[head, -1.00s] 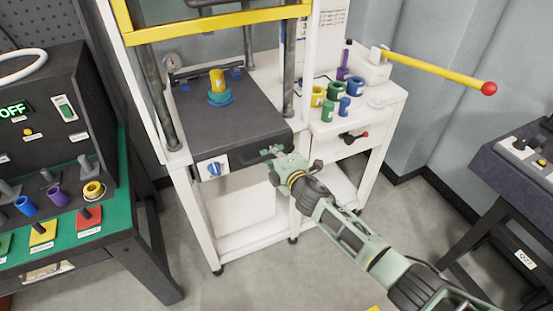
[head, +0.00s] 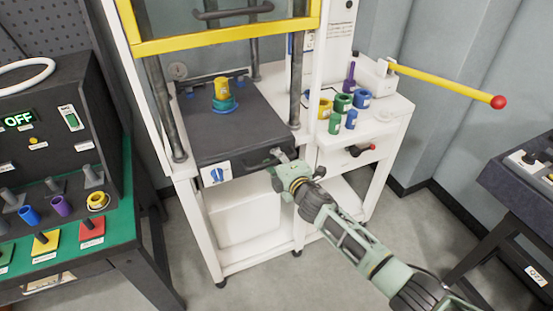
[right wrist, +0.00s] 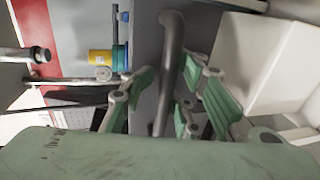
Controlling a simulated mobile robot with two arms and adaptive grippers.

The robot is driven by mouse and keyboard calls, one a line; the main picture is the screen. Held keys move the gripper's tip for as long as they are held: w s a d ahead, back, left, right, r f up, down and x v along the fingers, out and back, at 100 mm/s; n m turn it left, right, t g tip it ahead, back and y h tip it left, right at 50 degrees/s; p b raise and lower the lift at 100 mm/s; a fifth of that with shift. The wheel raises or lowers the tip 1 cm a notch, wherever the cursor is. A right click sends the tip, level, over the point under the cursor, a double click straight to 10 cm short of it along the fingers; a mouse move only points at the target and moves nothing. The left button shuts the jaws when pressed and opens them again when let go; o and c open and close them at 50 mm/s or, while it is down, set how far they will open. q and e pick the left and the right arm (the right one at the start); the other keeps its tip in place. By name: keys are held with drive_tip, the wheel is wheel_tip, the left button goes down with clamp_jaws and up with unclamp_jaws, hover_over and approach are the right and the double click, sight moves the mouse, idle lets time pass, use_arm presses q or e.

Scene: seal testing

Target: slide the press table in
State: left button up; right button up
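The press table (head: 241,136) is a dark slab with a yellow cup (head: 222,87) on a blue-green base in the middle of its top. It sits in the white press frame, its front edge near the frame's front. My right gripper (head: 281,165) is at the table's front right, by its handle. In the right wrist view the dark handle bar (right wrist: 170,75) passes between the green fingers of that gripper (right wrist: 168,98). The fingers are apart, with gaps on both sides of the bar. My left gripper is not in view.
A raised yellow-edged guard (head: 225,36) hangs above the table. A yellow lever with a red knob (head: 498,102) juts out at right. Coloured rings and plugs stand on the white side shelf (head: 385,115). A green-topped bench (head: 115,215) is at left; the floor in front is clear.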

drive_tip(key=shift+o, duration=0.3)
drive_tip(key=shift+f, duration=0.25)
drive_tip(key=v, duration=1.2)
drive_tip(key=shift+w+r, duration=0.1)
idle(1.6)
